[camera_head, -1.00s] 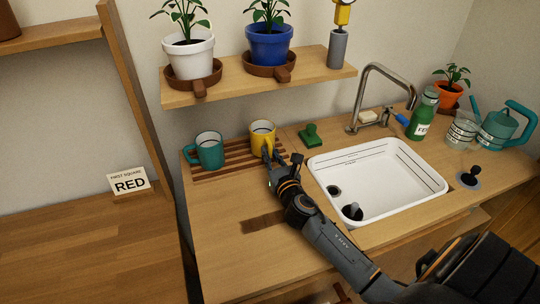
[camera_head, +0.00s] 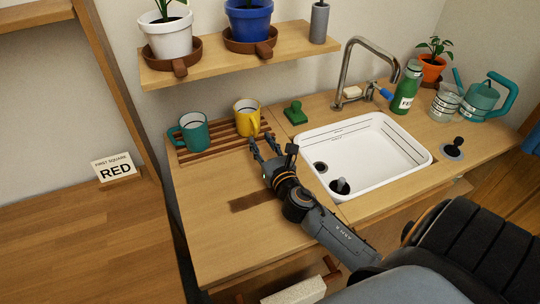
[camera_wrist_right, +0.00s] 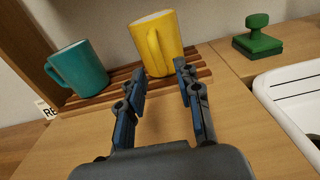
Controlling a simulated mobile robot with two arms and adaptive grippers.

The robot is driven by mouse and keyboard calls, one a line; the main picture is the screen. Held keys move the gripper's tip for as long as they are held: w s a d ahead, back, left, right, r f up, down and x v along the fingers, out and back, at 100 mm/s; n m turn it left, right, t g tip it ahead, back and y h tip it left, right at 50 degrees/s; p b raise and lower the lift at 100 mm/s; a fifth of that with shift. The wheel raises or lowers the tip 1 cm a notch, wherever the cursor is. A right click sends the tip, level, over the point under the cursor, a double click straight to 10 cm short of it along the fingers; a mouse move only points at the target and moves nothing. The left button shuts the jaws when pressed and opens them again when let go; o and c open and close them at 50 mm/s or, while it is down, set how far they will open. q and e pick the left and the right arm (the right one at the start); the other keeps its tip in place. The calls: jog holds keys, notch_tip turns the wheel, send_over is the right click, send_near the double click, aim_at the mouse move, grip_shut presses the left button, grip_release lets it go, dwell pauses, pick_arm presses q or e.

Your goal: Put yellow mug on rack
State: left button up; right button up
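The yellow mug (camera_head: 246,118) stands upright on the slatted wooden rack (camera_head: 213,149), at its right end, with its handle toward my gripper. It also shows in the right wrist view (camera_wrist_right: 156,42), just beyond my fingertips. The teal mug (camera_head: 194,133) stands on the same rack to its left. My right gripper (camera_head: 264,147) is open and empty, in front of the yellow mug and apart from it. Its two fingers show spread in the right wrist view (camera_wrist_right: 158,78). My left gripper is not in view.
A green stamp-like block (camera_head: 294,112) stands right of the rack, beside the white sink (camera_head: 350,165) and faucet (camera_head: 345,70). A shelf (camera_head: 205,68) with potted plants hangs above. The wooden counter (camera_head: 205,215) in front of the rack is mostly clear.

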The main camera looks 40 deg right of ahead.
jog(key=v, duration=0.7)
jog(key=shift+b, duration=0.35)
